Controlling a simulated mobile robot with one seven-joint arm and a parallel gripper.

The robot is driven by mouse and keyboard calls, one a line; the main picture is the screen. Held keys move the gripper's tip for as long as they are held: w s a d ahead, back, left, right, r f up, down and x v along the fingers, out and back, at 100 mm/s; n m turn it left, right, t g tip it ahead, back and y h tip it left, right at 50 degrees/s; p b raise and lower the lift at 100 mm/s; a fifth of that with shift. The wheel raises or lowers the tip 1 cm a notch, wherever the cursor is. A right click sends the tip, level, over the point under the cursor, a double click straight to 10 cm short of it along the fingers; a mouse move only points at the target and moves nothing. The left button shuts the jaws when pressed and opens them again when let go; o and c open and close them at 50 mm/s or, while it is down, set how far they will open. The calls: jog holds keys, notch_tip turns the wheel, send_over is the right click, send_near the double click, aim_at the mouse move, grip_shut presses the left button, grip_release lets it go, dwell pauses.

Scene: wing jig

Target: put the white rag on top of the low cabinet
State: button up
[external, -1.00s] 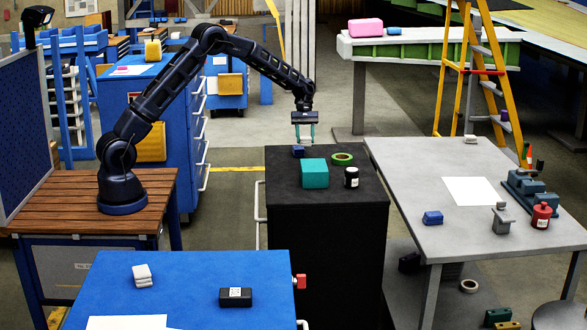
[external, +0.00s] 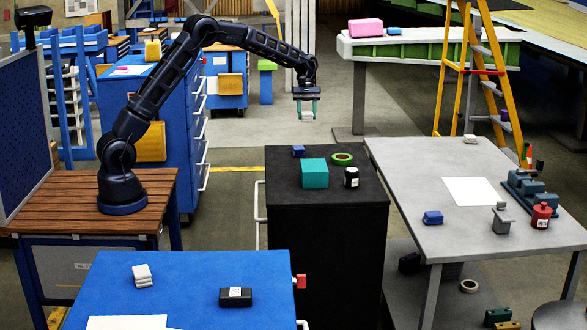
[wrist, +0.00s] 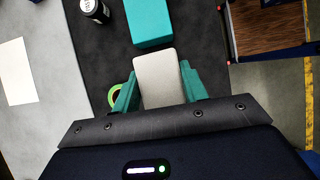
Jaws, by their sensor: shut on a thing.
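My gripper (external: 307,108) is shut on a white rag (external: 307,116), held in the air behind and above the back edge of the black low cabinet (external: 325,240). In the wrist view the pale rag (wrist: 158,78) sits between the teal fingertips of my gripper (wrist: 157,92). The cabinet's dark top (wrist: 95,45) shows below it. On that top are a teal box (external: 315,174), a green tape roll (external: 342,159), a dark can (external: 351,177) and a small blue block (external: 298,151).
A grey table (external: 460,240) stands to the right with a paper sheet, a blue block and a red container. A blue cabinet (external: 200,280) in front carries a folded white stack (external: 143,275) and a black box (external: 235,297). The black top's front part is clear.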

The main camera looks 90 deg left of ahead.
jog(key=s+d+m+g+y, duration=0.15)
jog(key=d+m, duration=0.25)
jog(key=d, duration=1.9)
jog(key=d+m+g, duration=0.3)
jog(key=d+m, duration=0.2)
jog(key=d, duration=1.7)
jog(key=m+g+y, duration=0.1)
jog(key=m+y, duration=0.4)
jog(key=m, duration=0.4)
send_over(214, 272)
jog(key=w, duration=0.2)
notch_tip(214, 272, down, 20)
jog(key=shift+s+r, duration=0.1)
jog(key=o, duration=0.7)
jog(key=shift+o, duration=1.4)
